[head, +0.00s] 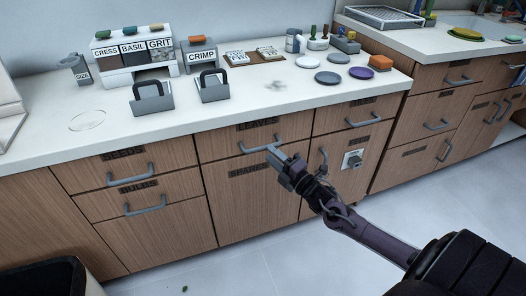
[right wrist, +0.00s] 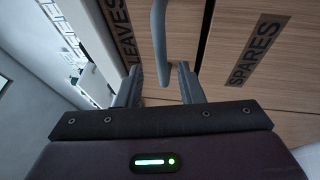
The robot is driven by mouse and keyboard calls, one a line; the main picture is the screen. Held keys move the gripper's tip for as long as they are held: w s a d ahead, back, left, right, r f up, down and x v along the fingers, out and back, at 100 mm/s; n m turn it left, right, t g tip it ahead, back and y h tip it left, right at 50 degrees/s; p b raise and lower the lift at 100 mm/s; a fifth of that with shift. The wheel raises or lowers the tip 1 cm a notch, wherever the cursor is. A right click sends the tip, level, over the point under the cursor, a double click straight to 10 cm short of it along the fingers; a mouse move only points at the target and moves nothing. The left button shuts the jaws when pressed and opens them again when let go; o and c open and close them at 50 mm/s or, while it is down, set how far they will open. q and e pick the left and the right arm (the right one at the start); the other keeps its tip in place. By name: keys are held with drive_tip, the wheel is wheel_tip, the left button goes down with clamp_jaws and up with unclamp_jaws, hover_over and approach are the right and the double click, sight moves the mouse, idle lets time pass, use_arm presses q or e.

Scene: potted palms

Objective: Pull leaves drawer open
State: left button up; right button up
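The leaves drawer (head: 222,146) is in the middle of the cabinet row, with a dark LEAVES label and a grey bar handle (head: 255,149). Its front looks flush with its neighbours. My right gripper (head: 275,155) is at the right part of this handle. In the right wrist view the two fingers stand apart, with the handle (right wrist: 160,40) between them and a gap visible on each side. The LEAVES label (right wrist: 122,35) is to the left there. Whether a finger touches the handle cannot be told. My left gripper is not in view.
Below is the spares door (head: 250,200). The seeds drawer (head: 130,165) and bulbs drawer (head: 150,200) are at left. The white counter (head: 200,125) above holds bins, labelled boxes and discs. A dark-rimmed bin (head: 45,275) is at lower left. The floor (head: 230,270) in front is mostly clear.

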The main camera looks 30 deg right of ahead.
sight(263, 147)
drive_tip(key=x, duration=0.5)
drive_tip(key=shift+f+b, duration=0.15)
drive_tip(key=shift+b, duration=0.2)
clamp_jaws()
